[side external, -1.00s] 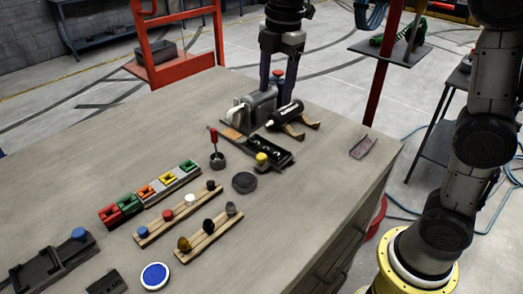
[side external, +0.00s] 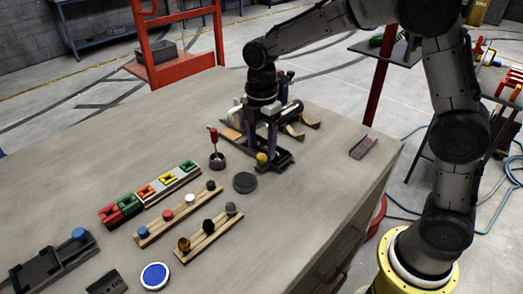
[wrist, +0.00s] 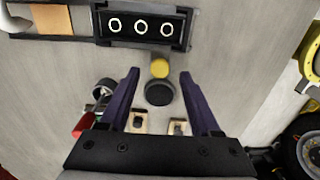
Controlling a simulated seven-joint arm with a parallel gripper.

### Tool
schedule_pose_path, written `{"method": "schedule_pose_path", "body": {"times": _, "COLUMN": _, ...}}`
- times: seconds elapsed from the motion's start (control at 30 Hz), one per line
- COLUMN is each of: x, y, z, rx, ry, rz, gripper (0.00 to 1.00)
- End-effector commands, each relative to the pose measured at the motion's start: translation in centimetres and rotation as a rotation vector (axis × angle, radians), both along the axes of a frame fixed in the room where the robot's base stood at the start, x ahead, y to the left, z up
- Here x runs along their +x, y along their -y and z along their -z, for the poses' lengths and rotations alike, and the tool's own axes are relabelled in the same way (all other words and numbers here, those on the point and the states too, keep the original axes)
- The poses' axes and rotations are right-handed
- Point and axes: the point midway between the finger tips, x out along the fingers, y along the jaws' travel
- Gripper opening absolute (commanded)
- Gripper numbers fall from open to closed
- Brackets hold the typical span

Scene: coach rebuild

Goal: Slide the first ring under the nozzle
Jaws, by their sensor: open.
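A black tray (wrist: 140,40) shows three pale rings (wrist: 141,29) in a row in the wrist view. Its dark end (side external: 284,161) shows beside my gripper in the side view. I cannot clearly make out the nozzle.
A dark disc (side external: 245,182) and a red-handled tool (side external: 213,135) in a round holder stand near the gripper. Two wooden racks (side external: 160,230) hold several coloured knobs. Behind the gripper, wooden supports (side external: 300,128) stick out.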

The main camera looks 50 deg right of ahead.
Motion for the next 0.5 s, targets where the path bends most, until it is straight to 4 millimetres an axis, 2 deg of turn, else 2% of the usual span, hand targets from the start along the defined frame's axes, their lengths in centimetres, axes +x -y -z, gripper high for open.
{"method": "schedule_pose_path", "body": {"times": 0.03, "x": -0.1, "y": 0.0, "z": 0.8, "rx": -0.001, "ry": -0.004, "rz": 0.0, "gripper": 0.64}}
{"method": "schedule_pose_path", "body": {"times": 0.2, "x": 0.0, "y": 0.0, "z": 2.1, "rx": 0.0, "ry": -0.002, "rz": 0.0, "gripper": 0.64}}
{"method": "schedule_pose_path", "body": {"times": 0.5, "x": 0.0, "y": 0.0, "z": 2.5, "rx": 0.0, "ry": 0.0, "rz": 0.0, "gripper": 0.64}}
